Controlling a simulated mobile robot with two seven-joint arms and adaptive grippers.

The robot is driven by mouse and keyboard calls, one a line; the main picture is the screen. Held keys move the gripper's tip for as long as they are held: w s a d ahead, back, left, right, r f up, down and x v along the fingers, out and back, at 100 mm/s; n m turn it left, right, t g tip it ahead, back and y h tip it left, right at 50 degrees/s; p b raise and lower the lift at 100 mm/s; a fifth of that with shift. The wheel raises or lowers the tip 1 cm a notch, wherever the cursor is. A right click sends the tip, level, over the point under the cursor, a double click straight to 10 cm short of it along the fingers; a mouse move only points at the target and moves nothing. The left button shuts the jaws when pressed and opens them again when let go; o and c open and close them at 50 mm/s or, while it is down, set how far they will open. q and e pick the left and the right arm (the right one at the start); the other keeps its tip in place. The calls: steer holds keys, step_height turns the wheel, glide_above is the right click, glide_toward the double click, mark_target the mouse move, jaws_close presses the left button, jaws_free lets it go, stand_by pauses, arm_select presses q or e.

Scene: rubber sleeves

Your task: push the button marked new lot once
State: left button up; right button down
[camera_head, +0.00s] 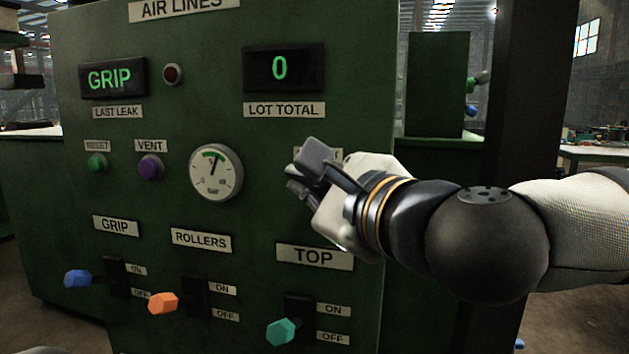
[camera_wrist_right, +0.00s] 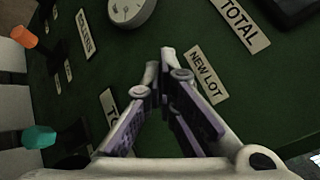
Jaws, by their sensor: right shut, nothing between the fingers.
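The green panel (camera_head: 70,200) faces me. The NEW LOT label (camera_wrist_right: 205,74) reads clearly in the right wrist view; in the head view my right gripper covers most of it. The new lot button itself does not show and may be behind my fingers. My right gripper (camera_head: 308,165) is in front of that part of the panel, its fingers shut and empty. In the wrist view the fingertips (camera_wrist_right: 160,60) meet beside the NEW LOT label; I cannot tell whether they touch anything. The LOT TOTAL display (camera_head: 283,69) shows 0. My left gripper is not in view.
A round gauge (camera_head: 215,172) is left of my right gripper, with a violet VENT button (camera_head: 150,167) and a green RESET button (camera_head: 97,164) further left. Blue (camera_head: 78,278), orange (camera_head: 163,303) and teal (camera_head: 282,332) levers stick out below.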

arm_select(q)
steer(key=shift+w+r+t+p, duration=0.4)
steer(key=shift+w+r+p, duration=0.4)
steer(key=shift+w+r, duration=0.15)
arm_select(e)
steer(key=s, duration=0.1)
steer(key=s+a, duration=0.1)
steer(key=s, duration=0.2)
steer(key=shift+s+a, duration=0.3)
steer(key=shift+s, duration=0.1)
